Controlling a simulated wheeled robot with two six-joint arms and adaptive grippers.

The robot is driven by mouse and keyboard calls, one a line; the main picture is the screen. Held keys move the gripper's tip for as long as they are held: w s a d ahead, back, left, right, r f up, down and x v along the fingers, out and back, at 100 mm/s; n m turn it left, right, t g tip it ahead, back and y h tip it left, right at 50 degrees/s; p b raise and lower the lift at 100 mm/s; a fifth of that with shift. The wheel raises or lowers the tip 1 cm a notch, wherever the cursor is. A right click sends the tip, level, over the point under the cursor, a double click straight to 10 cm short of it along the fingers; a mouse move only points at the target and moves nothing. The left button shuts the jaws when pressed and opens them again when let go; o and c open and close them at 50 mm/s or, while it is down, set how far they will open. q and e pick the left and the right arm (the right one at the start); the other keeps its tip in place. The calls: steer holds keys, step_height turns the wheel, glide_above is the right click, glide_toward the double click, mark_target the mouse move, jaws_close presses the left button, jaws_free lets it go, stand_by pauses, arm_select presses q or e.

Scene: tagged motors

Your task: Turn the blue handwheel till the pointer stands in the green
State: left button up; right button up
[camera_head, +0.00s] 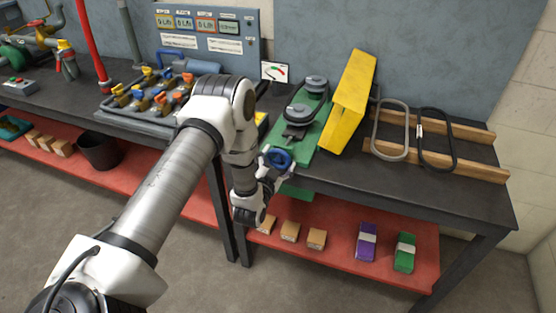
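The blue handwheel (278,158) is at the front edge of the workbench, at the near end of a green base (305,135) that carries grey pulleys (301,116). A small white gauge plate (275,71) with coloured marks, red and green among them, stands behind the pulleys. Its pointer is too small to read. My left arm comes in from the left and bends down in front of the bench. My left gripper (277,175) is right at the near side of the handwheel. Its fingers are small and partly hidden, so contact and opening are unclear. My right gripper is out of view.
A yellow guard (350,101) stands right of the pulleys, then two belts (436,140) on wooden rails. A valve manifold (150,98) and a labelled panel (208,32) are left. Boxes (367,242) lie on the red lower shelf (340,252). The bench's front right is clear.

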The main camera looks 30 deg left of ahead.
arm_select(q)
steer(key=shift+o, duration=0.4)
steer(key=shift+f, duration=0.1)
steer(key=shift+s, duration=0.2)
steer(key=v, duration=0.7)
